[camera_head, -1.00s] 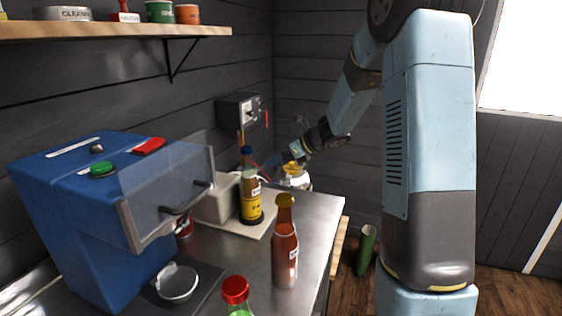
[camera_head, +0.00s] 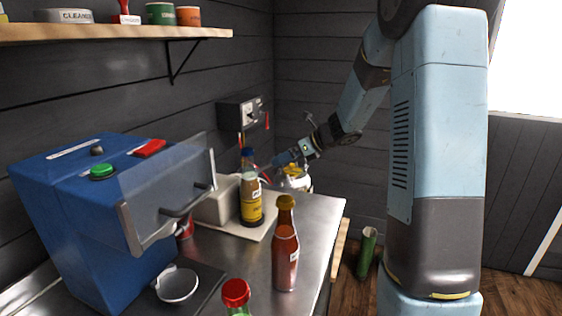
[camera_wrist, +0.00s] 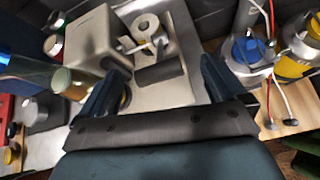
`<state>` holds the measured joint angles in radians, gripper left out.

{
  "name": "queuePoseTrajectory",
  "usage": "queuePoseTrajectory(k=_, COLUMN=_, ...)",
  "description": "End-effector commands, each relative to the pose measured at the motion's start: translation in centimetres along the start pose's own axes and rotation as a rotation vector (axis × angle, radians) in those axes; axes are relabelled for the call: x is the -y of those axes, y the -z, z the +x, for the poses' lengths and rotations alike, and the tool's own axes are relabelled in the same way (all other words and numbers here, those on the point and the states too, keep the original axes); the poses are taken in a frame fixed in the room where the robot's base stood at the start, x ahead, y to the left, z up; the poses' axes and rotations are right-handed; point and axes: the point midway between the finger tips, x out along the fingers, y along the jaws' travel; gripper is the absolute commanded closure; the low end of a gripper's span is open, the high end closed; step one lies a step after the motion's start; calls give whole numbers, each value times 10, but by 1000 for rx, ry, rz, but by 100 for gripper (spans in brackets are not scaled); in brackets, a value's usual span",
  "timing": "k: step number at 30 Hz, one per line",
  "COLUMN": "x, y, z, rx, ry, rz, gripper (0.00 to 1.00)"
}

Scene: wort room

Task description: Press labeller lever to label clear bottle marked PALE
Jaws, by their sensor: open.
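The labeller is a beige box (camera_head: 215,204) on a pale base on the steel counter. In the wrist view its box (camera_wrist: 92,50) shows beside a white roll (camera_wrist: 147,27), a thin lever-like part (camera_wrist: 136,46) and a dark roller (camera_wrist: 160,71). A bottle with a blue cap and yellow label (camera_head: 251,209) stands upright at the labeller's right; I cannot read PALE on it. My gripper (camera_wrist: 163,85) is open and empty, with its fingers apart over the labeller's base. In the head view it is behind the bottle, its tips partly hidden.
A reddish bottle (camera_head: 285,258) and a red-capped bottle (camera_head: 236,294) stand in front. A blue machine (camera_head: 80,220) with a clear guard is at left. A yellow-topped container (camera_wrist: 297,62) and wires are right of my gripper in the wrist view.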

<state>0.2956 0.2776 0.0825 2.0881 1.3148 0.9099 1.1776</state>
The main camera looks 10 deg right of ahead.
Motion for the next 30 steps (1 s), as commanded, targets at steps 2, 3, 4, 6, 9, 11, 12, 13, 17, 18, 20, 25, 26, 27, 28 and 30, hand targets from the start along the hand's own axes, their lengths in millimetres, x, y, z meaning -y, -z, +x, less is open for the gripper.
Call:
queuePoseTrajectory(k=2, x=1, y=-1, z=-18, rx=2, ry=4, rz=-1, gripper=2)
queuePoseTrajectory(k=3, x=0, y=0, z=-26, rx=1, ry=4, rz=0, gripper=2)
queuePoseTrajectory(k=4, x=1, y=0, z=-32, rx=2, ry=4, rz=0, gripper=2)
queuePoseTrajectory(k=6, x=0, y=0, z=-46, rx=2, ry=4, rz=-1, gripper=2)
queuePoseTrajectory(k=9, x=1, y=0, z=-65, rx=2, ry=5, rz=0, gripper=2)
queuePoseTrajectory(k=11, x=0, y=0, z=-74, rx=2, ry=4, rz=0, gripper=2)
queuePoseTrajectory(k=12, x=0, y=0, z=-80, rx=2, ry=4, rz=1, gripper=2)
queuePoseTrajectory(k=13, x=1, y=0, z=-84, rx=2, ry=4, rz=0, gripper=2)
queuePoseTrajectory(k=17, x=0, y=0, z=-98, rx=2, ry=3, rz=-1, gripper=2)
queuePoseTrajectory(k=18, x=0, y=0, z=-100, rx=2, ry=3, rz=0, gripper=2)
queuePoseTrajectory(k=20, x=0, y=0, z=-103, rx=2, ry=2, rz=0, gripper=2)
queuePoseTrajectory(k=25, x=0, y=1, z=-105, rx=1, ry=2, rz=1, gripper=2)
queuePoseTrajectory(k=26, x=0, y=1, z=-105, rx=1, ry=2, rz=1, gripper=2)
queuePoseTrajectory(k=27, x=0, y=1, z=-105, rx=1, ry=2, rz=1, gripper=2)
queuePoseTrajectory(k=28, x=0, y=1, z=-105, rx=1, ry=2, rz=1, gripper=2)
queuePoseTrajectory(k=30, x=0, y=1, z=-105, rx=1, ry=2, rz=1, gripper=2)
